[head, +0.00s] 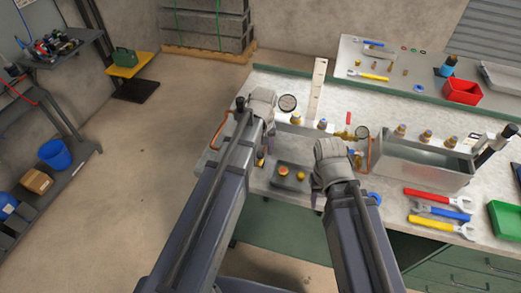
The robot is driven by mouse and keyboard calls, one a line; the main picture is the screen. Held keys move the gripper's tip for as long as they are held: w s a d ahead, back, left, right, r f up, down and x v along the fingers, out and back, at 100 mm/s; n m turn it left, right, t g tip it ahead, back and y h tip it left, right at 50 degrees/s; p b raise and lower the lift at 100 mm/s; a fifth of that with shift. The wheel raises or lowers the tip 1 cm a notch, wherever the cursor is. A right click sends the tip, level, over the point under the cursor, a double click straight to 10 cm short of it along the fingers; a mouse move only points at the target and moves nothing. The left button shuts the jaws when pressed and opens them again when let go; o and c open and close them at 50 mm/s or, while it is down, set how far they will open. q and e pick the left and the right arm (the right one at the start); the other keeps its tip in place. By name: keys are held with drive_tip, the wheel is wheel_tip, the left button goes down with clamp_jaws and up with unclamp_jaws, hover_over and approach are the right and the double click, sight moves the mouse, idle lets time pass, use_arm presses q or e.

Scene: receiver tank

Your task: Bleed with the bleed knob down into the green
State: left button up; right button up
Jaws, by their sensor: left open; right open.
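The dial markings, needles and any green band are too small to read. Brass fittings (296,118) and a small red part (348,118) show near the gauges; I cannot tell which piece is the bleed knob. Both grippers are open over the bench, and their arms hide part of the equipment. I cannot tell whether either touches anything.
A dark tray (292,178) with orange and yellow round parts lies between the grippers. A grey metal bin (425,166) stands right of my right gripper. Wrenches (440,209) and a green bin (505,220) lie at the right.

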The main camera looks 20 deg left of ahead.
sight(262, 153)
use_arm(q)
drive_tip(key=shift+d+r+p, duration=0.15)
drive_tip(key=shift+r+p, duration=3.65)
drive_tip(key=shift+r, duration=0.1)
drive_tip(key=shift+w, duration=0.1)
drive_tip(key=s+d+f+m+b, duration=0.1)
drive_tip(key=s+d+m, duration=0.8)
drive_tip(key=s, duration=0.5)
drive_tip(key=shift+s+d+y, duration=0.15)
drive_tip(key=shift+d+y, duration=0.25)
drive_tip(key=shift+d, duration=0.3)
